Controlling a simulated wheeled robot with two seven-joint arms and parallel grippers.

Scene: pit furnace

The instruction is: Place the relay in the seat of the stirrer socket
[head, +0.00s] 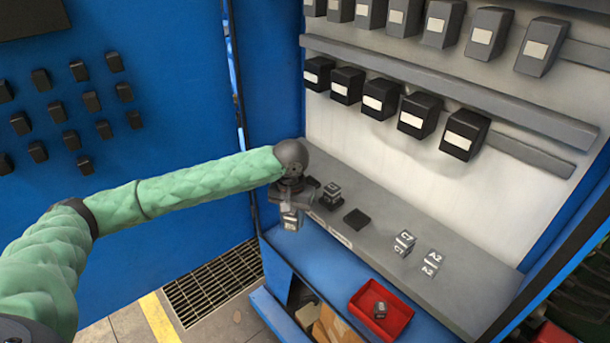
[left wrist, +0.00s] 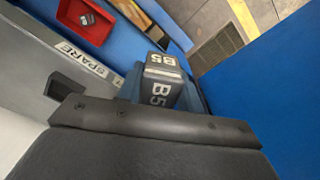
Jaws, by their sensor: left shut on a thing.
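My left gripper (head: 290,203) is shut on a grey relay (head: 291,220) marked B5, held in front of the shelf's left front edge. The relay also shows in the left wrist view (left wrist: 161,82), with white B5 labels on two faces. On the grey shelf, a black socket (head: 357,219) is empty. A socket to its left bears a relay (head: 332,190). Another dark socket part (head: 313,182) is partly hidden by my gripper. A SPARE label (left wrist: 82,58) shows on the shelf edge in the wrist view. I cannot read which socket is the stirrer's. My right gripper is not in view.
Relays marked C7 (head: 404,243) and A2 (head: 431,262) stand on the shelf (head: 460,290) at the right. A red tray (head: 398,318) with one relay (head: 380,310) lies below. Rows of black and grey units hang on the back panel above. Blue cabinet walls flank the shelf.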

